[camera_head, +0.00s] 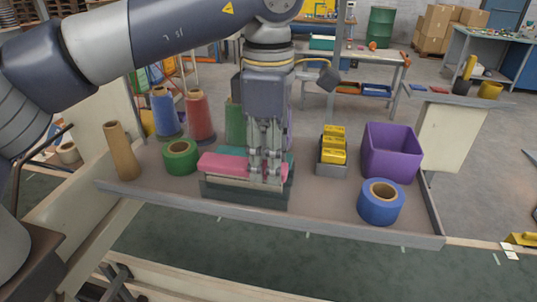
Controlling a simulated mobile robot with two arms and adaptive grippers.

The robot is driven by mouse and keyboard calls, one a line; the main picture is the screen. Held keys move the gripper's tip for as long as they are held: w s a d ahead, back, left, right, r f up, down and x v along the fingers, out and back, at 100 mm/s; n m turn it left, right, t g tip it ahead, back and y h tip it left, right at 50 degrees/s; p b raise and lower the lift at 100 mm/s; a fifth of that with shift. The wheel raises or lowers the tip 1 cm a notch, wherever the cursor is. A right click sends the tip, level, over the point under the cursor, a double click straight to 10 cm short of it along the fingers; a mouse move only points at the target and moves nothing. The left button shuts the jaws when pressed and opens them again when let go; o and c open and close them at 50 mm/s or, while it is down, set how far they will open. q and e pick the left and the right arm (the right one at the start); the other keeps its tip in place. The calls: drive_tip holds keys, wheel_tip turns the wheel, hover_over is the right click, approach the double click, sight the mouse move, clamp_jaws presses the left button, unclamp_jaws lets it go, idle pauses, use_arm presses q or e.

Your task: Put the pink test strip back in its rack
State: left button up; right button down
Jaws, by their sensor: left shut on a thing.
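The pink test strip (228,164) is a flat bar lying level, lengthwise over the dark rack (238,194) near the tray's front middle. A pale strip shows just beneath it and a teal strip shows behind it, at the rack. My left gripper (266,181) points straight down at the rack's right half, with its fingers shut on the pink strip. The fingers hide the strip's right part. I cannot tell whether the strip touches the rack or is seated in it. My right gripper is not in view.
On the tray (310,224), a green roll (181,157), tan cone (120,150) and blue and red spools stand left. A yellow-block holder (331,169), purple bin (390,166) and blue roll (380,214) stand right.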

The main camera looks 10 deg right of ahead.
use_arm(q)
drive_tip(key=shift+f+b, duration=0.75)
drive_tip(key=shift+f, duration=0.45)
drive_tip(key=o, duration=1.1)
drive_tip(key=shift+o, duration=0.2)
